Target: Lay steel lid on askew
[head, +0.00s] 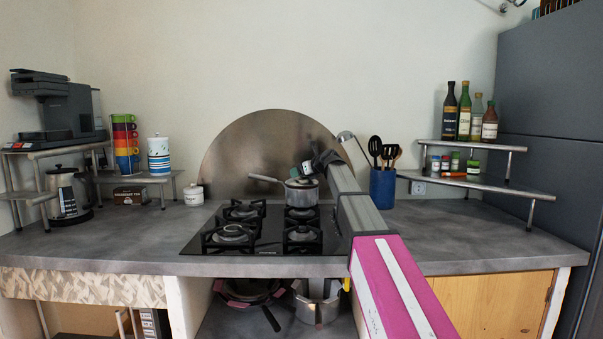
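A small grey saucepan (302,195) stands on the back right burner of the hob, its handle (263,178) pointing left. A steel lid (300,183) shows at the top of the pan. Whether it rests on the rim or is held just above it is too small to tell, as is its exact tilt. My gripper (299,174) is right over the lid, at the end of my arm reaching in from the lower right. Its fingertips are small and partly hidden, so I cannot see whether they are closed on the lid's knob.
The black gas hob (262,240) has several burners, the front ones bare. A blue utensil pot (382,188) stands right of my arm. A small white jar (194,195) is left of the steel splash plate (235,160). Shelves with bottles (465,112) and cups (125,143) flank the counter.

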